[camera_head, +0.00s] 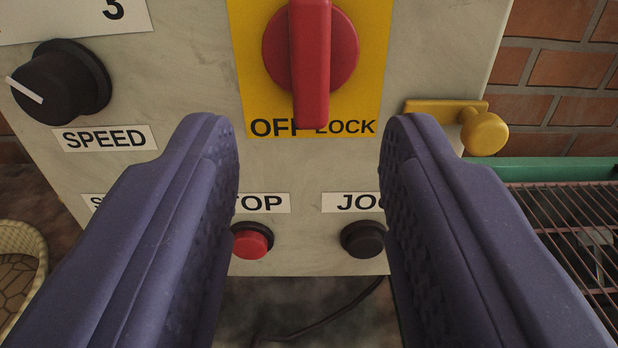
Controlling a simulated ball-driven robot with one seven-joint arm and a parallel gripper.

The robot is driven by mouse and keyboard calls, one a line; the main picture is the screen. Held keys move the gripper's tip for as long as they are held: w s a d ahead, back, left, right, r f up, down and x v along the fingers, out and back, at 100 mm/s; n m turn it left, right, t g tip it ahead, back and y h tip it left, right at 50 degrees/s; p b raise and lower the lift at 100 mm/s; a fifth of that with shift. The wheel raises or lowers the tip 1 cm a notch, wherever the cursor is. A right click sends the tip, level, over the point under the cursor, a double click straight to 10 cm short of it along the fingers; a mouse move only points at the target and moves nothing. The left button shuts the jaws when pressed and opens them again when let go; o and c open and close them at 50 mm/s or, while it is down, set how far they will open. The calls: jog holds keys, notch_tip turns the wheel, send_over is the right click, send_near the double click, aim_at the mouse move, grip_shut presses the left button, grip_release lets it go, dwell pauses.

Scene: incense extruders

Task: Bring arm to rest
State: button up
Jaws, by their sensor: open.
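My gripper (310,140) is open and empty. Its two purple padded fingers reach up from the bottom corners, with a wide gap between them. Beyond the fingers is a grey control panel (190,60). A red rotary switch (311,55) on a yellow plate (260,85) shows above the gap, its handle pointing straight down, with the labels OFF and LOCK below it. The fingers partly cover the panel's lower labels. I cannot tell whether the fingertips touch the panel.
A black SPEED knob (62,82) is at upper left. A red button (252,241) and a black button (363,239) show between the fingers. A yellow knob (484,132) sticks out at right. A wire rack (570,225) is at right, a woven basket (22,255) at lower left.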

jog(key=shift+s, duration=0.35)
